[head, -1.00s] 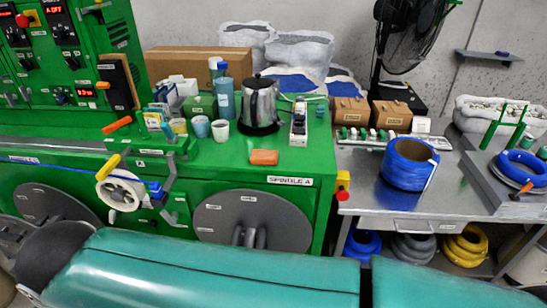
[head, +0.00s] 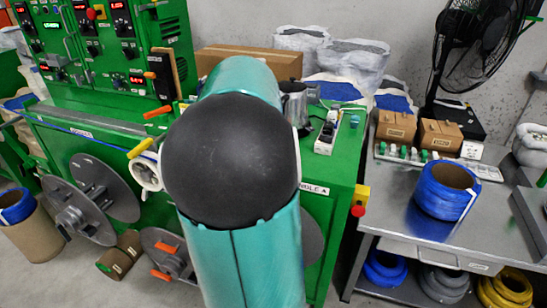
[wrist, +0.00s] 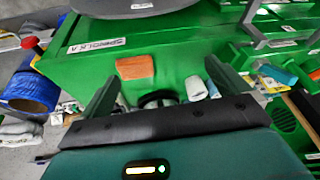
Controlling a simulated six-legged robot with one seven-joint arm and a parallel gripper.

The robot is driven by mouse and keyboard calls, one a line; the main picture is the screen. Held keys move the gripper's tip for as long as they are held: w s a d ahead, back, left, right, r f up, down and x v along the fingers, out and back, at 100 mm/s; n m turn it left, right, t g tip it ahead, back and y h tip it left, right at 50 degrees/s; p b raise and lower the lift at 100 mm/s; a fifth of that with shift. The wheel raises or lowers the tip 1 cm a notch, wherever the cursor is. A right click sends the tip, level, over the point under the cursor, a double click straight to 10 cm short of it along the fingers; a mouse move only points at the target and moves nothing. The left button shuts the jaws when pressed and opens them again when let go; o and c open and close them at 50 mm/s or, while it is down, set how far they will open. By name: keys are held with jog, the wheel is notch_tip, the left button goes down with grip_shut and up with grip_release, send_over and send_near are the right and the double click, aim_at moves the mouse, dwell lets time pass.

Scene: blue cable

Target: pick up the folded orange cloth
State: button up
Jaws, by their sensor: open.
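The folded orange cloth (wrist: 135,67) lies on the green machine top near its edge, in the wrist view. It is hidden behind my arm in the head view. My gripper (wrist: 163,72) is open and empty in the wrist view, with one finger at each side of the picture's middle. The cloth appears beyond the fingertips, between them and closer to the left finger. I see no contact with it. My gripper is hidden behind my arm in the head view.
A metal kettle (head: 294,103) and a white power strip (head: 327,133) stand on the machine top. A blue cable coil (head: 447,190) sits on the metal table (head: 400,207) at right, across a gap.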

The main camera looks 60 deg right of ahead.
jog(key=s+d+m+g+h, duration=0.1)
jog(key=s+d+m+g, duration=0.1)
jog(key=s+d, duration=0.35)
jog(key=d+f, duration=0.1)
jog(key=f, duration=0.1)
jog(key=w+d+f, duration=0.1)
jog(key=d+f, duration=0.1)
jog(key=f, duration=0.1)
jog(key=w+d+f, duration=0.1)
jog(key=f, duration=0.2)
jog(key=shift+w+d, duration=0.15)
jog(key=shift+d, duration=0.15)
jog(key=shift+t, duration=0.3)
jog(key=x, duration=0.5)
jog(key=shift+w+d, duration=0.15)
jog(key=shift+d, duration=0.05)
jog(key=c, duration=0.9)
